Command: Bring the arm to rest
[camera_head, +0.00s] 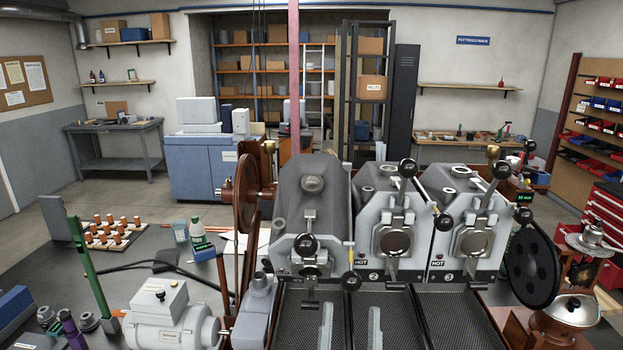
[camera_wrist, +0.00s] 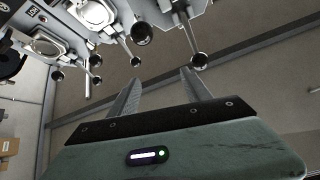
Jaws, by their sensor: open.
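My gripper (camera_wrist: 157,76) shows in the wrist view with its two grey fingers apart and nothing between them. Its greenish body fills the bottom of that view. A round dark knob on a lever (camera_wrist: 199,61) shows just beyond the right fingertip; I cannot tell how far apart they are. I cannot make out my gripper in the head view. There, three grey roasters stand side by side: the left one (camera_head: 312,215), the middle one (camera_head: 394,210) and the right one (camera_head: 470,215).
Black mesh trays (camera_head: 385,315) lie in front of the roasters. A white motor unit (camera_head: 168,318) and a green post (camera_head: 92,265) stand at the left. A sample rack (camera_head: 110,235) and a bottle (camera_head: 198,236) are behind them. A black disc (camera_head: 531,266) stands at the right.

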